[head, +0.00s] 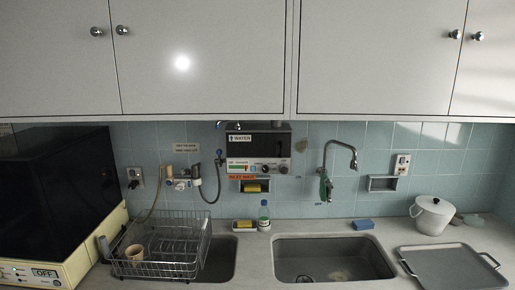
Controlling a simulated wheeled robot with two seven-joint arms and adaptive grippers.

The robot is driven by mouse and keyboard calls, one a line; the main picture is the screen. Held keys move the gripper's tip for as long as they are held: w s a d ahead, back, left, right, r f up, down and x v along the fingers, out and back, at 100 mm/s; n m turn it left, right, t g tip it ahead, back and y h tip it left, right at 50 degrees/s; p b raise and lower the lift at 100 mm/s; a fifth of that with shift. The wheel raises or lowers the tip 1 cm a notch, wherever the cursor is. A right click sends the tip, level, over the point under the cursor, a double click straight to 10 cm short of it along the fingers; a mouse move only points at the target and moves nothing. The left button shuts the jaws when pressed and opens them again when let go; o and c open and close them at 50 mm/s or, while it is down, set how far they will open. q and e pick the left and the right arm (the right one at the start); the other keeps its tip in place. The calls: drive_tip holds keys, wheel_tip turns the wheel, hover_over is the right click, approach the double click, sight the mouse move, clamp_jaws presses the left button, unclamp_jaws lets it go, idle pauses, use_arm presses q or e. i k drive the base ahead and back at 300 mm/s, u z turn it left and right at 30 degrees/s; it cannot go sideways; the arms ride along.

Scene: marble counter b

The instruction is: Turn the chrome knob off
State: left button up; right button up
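Neither of my grippers shows in the head view. A white and dark water heater box (258,150) with a "WATER" label hangs on the tiled wall at the centre. Its front has a small green display and small round knobs (265,168) at its lower right. I cannot tell from this view which one is the chrome knob or how it is turned. A chrome swan-neck faucet (342,147) with a green handle (326,188) is mounted to the right, with a small "OFF" marking below it. Round chrome knobs (122,30) also sit on the upper cabinet doors.
A black appliance (60,190) with an "OFF" panel fills the left. A wire dish rack (160,250) holding a beige cup stands beside it. Two sinks (333,240) are sunk in the counter. A white lidded pot (432,213) and grey tray (455,266) are at right.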

sight(283, 168)
drive_tip(key=z, duration=1.45)
drive_tip(key=i, duration=0.95)
drive_tip(key=u, duration=1.2)
